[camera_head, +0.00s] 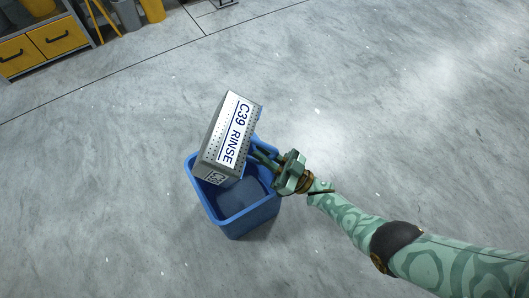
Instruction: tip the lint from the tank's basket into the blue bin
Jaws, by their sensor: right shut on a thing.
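The tank's basket (229,133) is a grey perforated metal box with a white label reading "C39 RINSE". It is held tilted above the blue bin (251,218), over the bin's far part. My right gripper (264,157) comes in from the right and is shut on the basket at its right side. The blue bin stands open on the floor, and a dull blue-grey mass (238,196), possibly lint, shows inside it. The basket's inside is hidden, so I cannot tell whether lint is in it. My left gripper is not in view.
The grey concrete floor (400,130) around the bin is clear. At the top left stand a cabinet with yellow drawers (57,36), a grey container (127,14) and a yellow container (153,10). A dark line crosses the floor there.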

